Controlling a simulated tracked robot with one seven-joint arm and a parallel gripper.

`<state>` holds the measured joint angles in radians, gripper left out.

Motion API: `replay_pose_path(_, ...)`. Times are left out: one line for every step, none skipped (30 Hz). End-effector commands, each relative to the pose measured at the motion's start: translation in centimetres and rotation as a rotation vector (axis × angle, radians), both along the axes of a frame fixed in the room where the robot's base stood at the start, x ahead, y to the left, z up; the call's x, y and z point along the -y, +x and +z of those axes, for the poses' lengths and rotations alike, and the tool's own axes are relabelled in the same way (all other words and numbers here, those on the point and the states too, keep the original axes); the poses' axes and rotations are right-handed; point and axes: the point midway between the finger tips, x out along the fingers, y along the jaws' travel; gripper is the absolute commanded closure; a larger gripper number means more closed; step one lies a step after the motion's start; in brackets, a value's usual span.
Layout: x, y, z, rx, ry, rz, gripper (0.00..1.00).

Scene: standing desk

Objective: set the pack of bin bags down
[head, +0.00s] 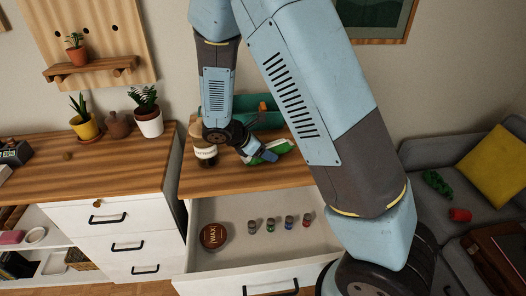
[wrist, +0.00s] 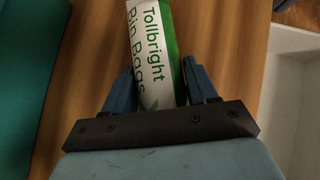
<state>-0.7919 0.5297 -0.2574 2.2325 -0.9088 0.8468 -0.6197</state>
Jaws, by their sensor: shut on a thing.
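The pack of bin bags (wrist: 155,40) is a white and green roll lettered "Tollbright Bin Bags". In the wrist view it lies lengthwise between the two blue fingers of my gripper (wrist: 161,72), which is shut on it. In the head view the pack (head: 281,146) shows as a bit of white and green beside my gripper (head: 268,156), over the wooden desk top (head: 225,182). My gripper hides part of the pack. I cannot tell whether the pack touches the wood.
A teal container (head: 265,121) stands behind the pack. A labelled jar (head: 205,152) stands left of my gripper. Below, an open drawer (head: 262,255) holds a round wax tin (head: 213,236) and several small bottles. Bare wood shows at the desk top's front.

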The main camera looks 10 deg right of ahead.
Motion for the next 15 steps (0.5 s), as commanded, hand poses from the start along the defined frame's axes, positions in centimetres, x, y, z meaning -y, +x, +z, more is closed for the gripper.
replay_pose_path(0.01, -0.01, -0.12, -0.001, 0.0, 0.001, 0.42)
replay_pose_path(0.01, 0.0, -0.09, 0.0, 0.0, 0.0, 0.39)
replay_pose_path(0.0, -0.01, -0.08, 0.0, 0.0, 0.0, 0.35)
replay_pose_path(0.0, -0.01, -0.08, 0.0, 0.0, 0.0, 0.32)
replay_pose_path(0.0, -0.01, -0.08, 0.0, 0.0, 0.0, 0.3)
replay_pose_path(-0.01, -0.01, -0.08, 0.0, 0.0, 0.0, 0.26)
replay_pose_path(-0.01, -0.01, -0.07, 0.0, 0.0, 0.0, 0.23)
replay_pose_path(-0.01, -0.02, -0.07, -0.001, 0.0, 0.001, 0.2)
replay_pose_path(-0.01, -0.02, -0.07, -0.001, 0.0, 0.001, 0.17)
replay_pose_path(-0.02, -0.02, -0.06, -0.001, 0.0, 0.001, 0.17)
replay_pose_path(-0.03, -0.01, -0.07, -0.001, 0.0, 0.001, 0.17)
replay_pose_path(-0.03, -0.01, -0.06, -0.001, 0.0, 0.001, 0.17)
replay_pose_path(-0.03, -0.01, -0.06, -0.001, 0.0, 0.001, 0.17)
replay_pose_path(-0.03, -0.01, -0.06, -0.001, 0.0, 0.001, 0.17)
replay_pose_path(-0.03, -0.01, -0.05, -0.001, 0.0, 0.001, 0.17)
